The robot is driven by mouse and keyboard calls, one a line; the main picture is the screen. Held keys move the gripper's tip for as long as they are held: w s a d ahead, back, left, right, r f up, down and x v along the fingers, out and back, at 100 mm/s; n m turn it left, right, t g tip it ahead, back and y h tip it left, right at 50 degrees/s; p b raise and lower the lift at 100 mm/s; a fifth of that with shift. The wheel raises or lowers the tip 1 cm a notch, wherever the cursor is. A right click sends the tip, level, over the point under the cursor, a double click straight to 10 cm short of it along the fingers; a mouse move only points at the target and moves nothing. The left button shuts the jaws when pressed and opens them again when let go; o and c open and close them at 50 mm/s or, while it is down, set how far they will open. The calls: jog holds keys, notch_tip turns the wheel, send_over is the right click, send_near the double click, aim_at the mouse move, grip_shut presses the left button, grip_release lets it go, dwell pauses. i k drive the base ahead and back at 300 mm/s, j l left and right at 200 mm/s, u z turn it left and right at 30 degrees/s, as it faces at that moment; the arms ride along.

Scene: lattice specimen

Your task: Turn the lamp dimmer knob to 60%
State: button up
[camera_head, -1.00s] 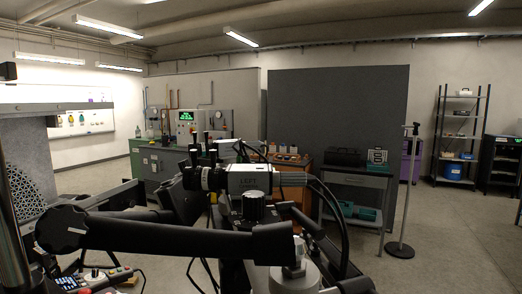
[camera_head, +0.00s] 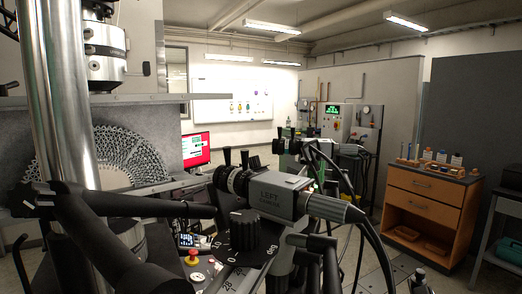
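I cannot make out a knob marked as a lamp dimmer. A large black ribbed knob (camera_head: 244,230) stands on a dark plate with a degree scale, just below a grey camera body (camera_head: 278,196) lettered LEFT CAMERA. A control box with a red mushroom button (camera_head: 193,256) and smaller controls sits lower down, partly hidden by black bars. A pale lattice specimen (camera_head: 100,155) shows at the left, behind a shiny metal column. My gripper is not in view, so its state and its distance from any knob do not show.
Black rods (camera_head: 130,205) and a steel column (camera_head: 57,100) cross the left foreground. Dark cables (camera_head: 370,245) hang right of the camera. A red-lit monitor (camera_head: 196,150) stands behind. An orange wooden cabinet (camera_head: 428,205) is at the right, with open floor before it.

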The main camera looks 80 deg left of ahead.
aim_at(253, 161)
jog(key=i+u, duration=0.15)
jog(key=u, duration=0.2)
jog(key=i+l+u, duration=0.1)
jog(key=u, duration=0.25)
jog(key=i+l+u, duration=0.1)
jog(key=u, duration=0.2)
